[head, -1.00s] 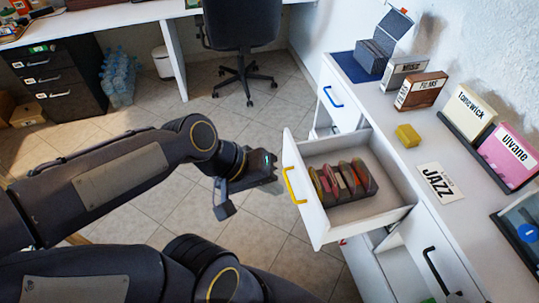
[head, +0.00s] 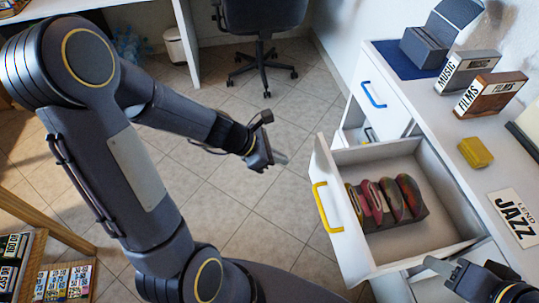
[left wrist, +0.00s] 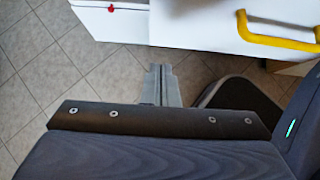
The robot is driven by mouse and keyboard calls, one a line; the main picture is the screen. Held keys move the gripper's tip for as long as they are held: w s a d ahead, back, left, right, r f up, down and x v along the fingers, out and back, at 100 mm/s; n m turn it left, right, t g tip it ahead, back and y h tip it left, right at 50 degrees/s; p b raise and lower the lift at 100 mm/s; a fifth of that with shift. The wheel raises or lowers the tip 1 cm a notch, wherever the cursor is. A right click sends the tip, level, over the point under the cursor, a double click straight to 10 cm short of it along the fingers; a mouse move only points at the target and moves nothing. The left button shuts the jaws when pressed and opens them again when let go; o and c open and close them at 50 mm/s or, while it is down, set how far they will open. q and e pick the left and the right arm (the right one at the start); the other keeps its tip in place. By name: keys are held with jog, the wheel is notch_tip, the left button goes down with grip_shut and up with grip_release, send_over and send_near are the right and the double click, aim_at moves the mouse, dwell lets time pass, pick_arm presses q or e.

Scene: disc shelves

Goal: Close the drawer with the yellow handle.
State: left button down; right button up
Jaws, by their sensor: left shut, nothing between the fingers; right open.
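The white drawer (head: 344,232) with the yellow handle (head: 327,207) stands pulled out from the white cabinet. A row of dark, red and green items (head: 388,203) sits inside it. The yellow handle also shows at the top right of the left wrist view (left wrist: 272,36). My left gripper (head: 280,158) is shut and empty, left of the drawer front and apart from it. Its closed fingers show in the left wrist view (left wrist: 163,85). My right gripper (head: 432,264) is open at the lower right, by the drawer's right side near the cabinet; whether it touches is unclear.
A blue-handled drawer front (head: 377,92) is beyond the open drawer. The cabinet top holds a yellow block (head: 475,152), a JAZZ card (head: 514,216) and labelled boxes (head: 490,94). An office chair (head: 262,40) stands behind. Tiled floor (head: 262,215) left of the drawer is free.

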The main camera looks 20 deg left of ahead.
pick_arm(q)
jog(key=shift+w+d+f+b, duration=0.2)
jog(key=shift+w+d+f, duration=0.35)
jog(key=shift+d, duration=0.4)
jog(key=shift+w+d+f+b, duration=0.15)
jog(key=shift+w+d+f, duration=0.25)
jog(key=shift+w+d, duration=0.5)
jog(key=shift+w+d+f+b, duration=0.2)
jog(key=shift+w+d+f, duration=0.3)
jog(key=shift+d, duration=0.5)
pick_arm(e)
jog(key=shift+f, duration=0.95)
pick_arm(q)
jog(key=shift+w, duration=0.1)
